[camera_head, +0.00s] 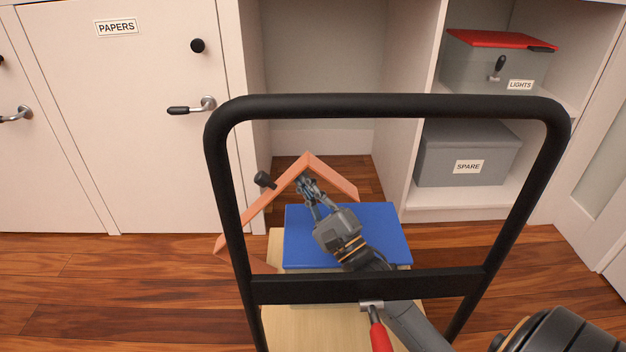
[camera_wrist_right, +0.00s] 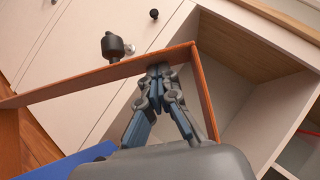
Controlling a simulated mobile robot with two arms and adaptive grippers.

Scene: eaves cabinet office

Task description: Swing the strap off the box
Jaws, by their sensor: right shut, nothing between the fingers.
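The strap (camera_head: 238,222) is an orange angular band with a black knob (camera_head: 264,180) on it. In the head view it stands at the far left of the blue box (camera_head: 395,225), its peak beyond the box's back edge and its left part beside the box. My right gripper (camera_head: 304,184) reaches over the box, its fingers shut and empty inside the strap's corner. In the right wrist view the shut fingertips (camera_wrist_right: 158,72) are close under the strap (camera_wrist_right: 100,77); I cannot tell whether they touch. My left gripper is not in view.
The box sits on a pale wooden cart deck (camera_head: 300,325) behind a black cart handle (camera_head: 390,105), with my right arm passing by its lower bar. Behind stand a white cabinet (camera_head: 140,150) and shelves with a red-lidded bin (camera_head: 475,70) and a grey SPARE box (camera_head: 435,160).

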